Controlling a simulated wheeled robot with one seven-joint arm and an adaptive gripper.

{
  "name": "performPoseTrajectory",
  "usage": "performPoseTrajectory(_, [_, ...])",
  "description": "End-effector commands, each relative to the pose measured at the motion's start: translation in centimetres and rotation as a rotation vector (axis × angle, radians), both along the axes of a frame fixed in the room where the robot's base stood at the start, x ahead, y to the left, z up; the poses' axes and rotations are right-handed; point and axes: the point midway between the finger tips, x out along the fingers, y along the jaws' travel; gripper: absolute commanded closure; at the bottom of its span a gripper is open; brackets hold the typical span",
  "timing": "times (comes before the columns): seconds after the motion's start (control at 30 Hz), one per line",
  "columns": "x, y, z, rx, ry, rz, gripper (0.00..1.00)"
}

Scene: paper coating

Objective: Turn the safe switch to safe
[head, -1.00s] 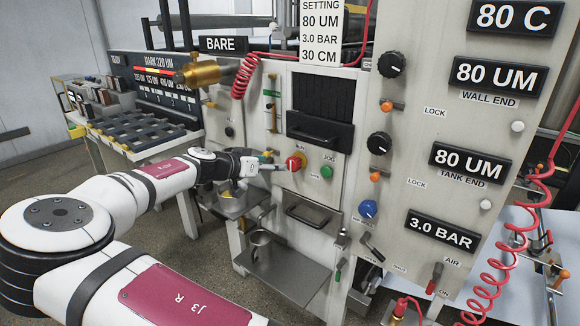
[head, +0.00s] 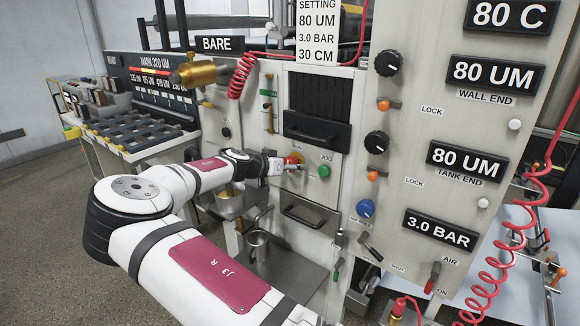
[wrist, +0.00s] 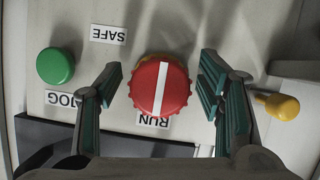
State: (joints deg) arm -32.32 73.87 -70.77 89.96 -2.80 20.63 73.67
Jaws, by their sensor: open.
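The safe switch is a red ribbed knob (wrist: 160,86) with a white stripe, seen in the wrist view. The stripe runs up and down in that picture, its lower end toward the RUN label (wrist: 153,121). The SAFE label (wrist: 108,34) is up and left of the knob, upside down. My gripper (wrist: 160,80) is open, with one finger on each side of the knob and a gap visible on both sides. In the head view my gripper (head: 281,166) is at the panel, partly covering the red knob (head: 294,158).
A green button (wrist: 55,66) with a JOG label sits left of the knob in the wrist view. A yellow-tipped lever (wrist: 282,106) is close outside the right finger. In the head view, a dark handle (head: 304,216) and a metal shelf (head: 290,270) are below the knob.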

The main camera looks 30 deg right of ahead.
Motion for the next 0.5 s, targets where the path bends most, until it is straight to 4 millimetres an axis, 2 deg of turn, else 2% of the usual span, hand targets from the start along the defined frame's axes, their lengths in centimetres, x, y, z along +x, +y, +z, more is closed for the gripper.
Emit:
performPoseTrajectory(0.03, [-0.01,0.02,0.01,0.0,0.0,0.0,0.39])
performPoseTrajectory(0.2, [-0.01,0.02,0.02,0.0,0.0,0.0,0.77])
performPoseTrajectory(0.27, [-0.01,0.03,0.02,0.0,0.0,0.0,0.87])
performPoseTrajectory(0.5, [0.01,0.02,0.0,-0.003,0.009,0.001,0.87])
